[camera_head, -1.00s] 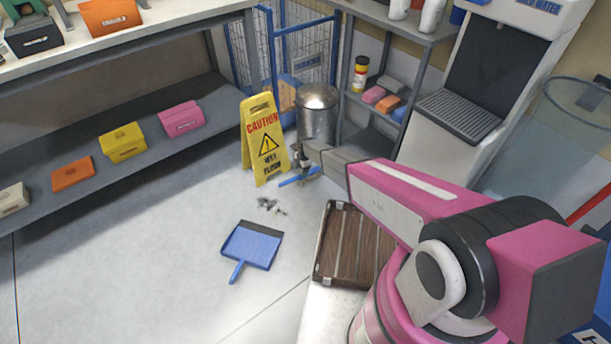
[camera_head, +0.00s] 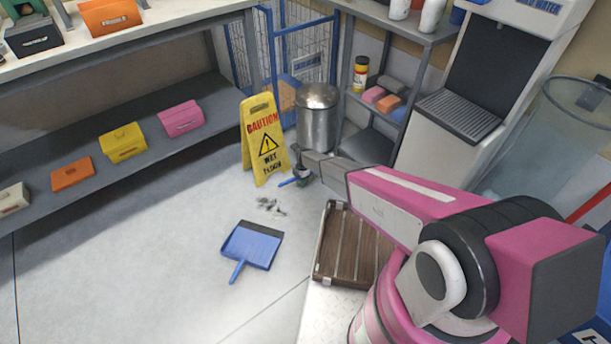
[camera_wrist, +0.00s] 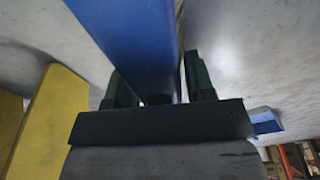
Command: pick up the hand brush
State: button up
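The hand brush (camera_head: 288,182) is blue and lies on the floor at the foot of the yellow caution sign, mostly hidden behind my gripper (camera_head: 302,176) in the head view. In the wrist view, a broad blue part of the brush (camera_wrist: 135,40) runs between the two dark green fingers of my gripper (camera_wrist: 158,82). The left finger overlaps the blue edge and the right finger is very close to the other edge. Whether both fingers press on it is unclear. The bristles are not visible.
The yellow caution sign (camera_head: 264,140) stands just left of my gripper, and a metal bin (camera_head: 317,118) stands behind. A blue dustpan (camera_head: 252,247) and grey debris (camera_head: 270,206) lie on open floor in front. A brown slatted tray (camera_head: 350,250) is on my right.

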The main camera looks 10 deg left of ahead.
jog(key=c, duration=0.7)
